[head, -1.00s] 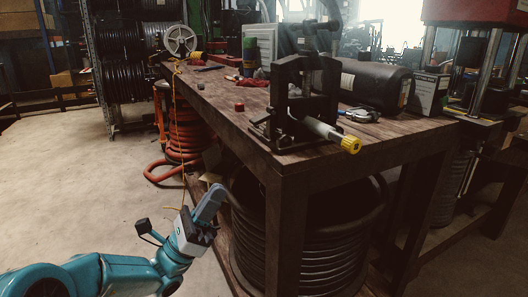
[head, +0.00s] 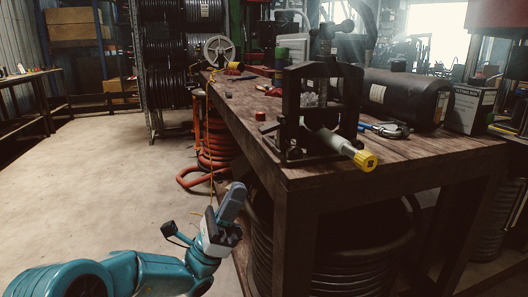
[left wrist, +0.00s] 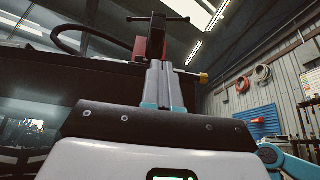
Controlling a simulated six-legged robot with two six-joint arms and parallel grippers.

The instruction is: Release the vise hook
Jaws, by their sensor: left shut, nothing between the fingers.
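The black vise (head: 346,105) stands upright on the near corner of the wooden workbench (head: 400,155). A grey-white hose end with a yellow tip (head: 365,160) sticks out of it toward the front right. I cannot make out the hook on its dark frame. My left gripper (head: 237,190) is shut and empty, pointing up beside the bench's left edge, below the tabletop and apart from the vise. In the left wrist view its closed fingers (left wrist: 163,82) point up, with a black T-shaped handle (left wrist: 158,18) beyond them. My right gripper is not in view.
A small red cap (head: 260,116) and blue-handled pliers (head: 385,129) lie near the vise. A black cylinder (head: 405,97) lies behind it. Orange hose coils (head: 214,145) stand beside the bench, and black coils lie underneath. The floor (head: 110,170) at left is clear.

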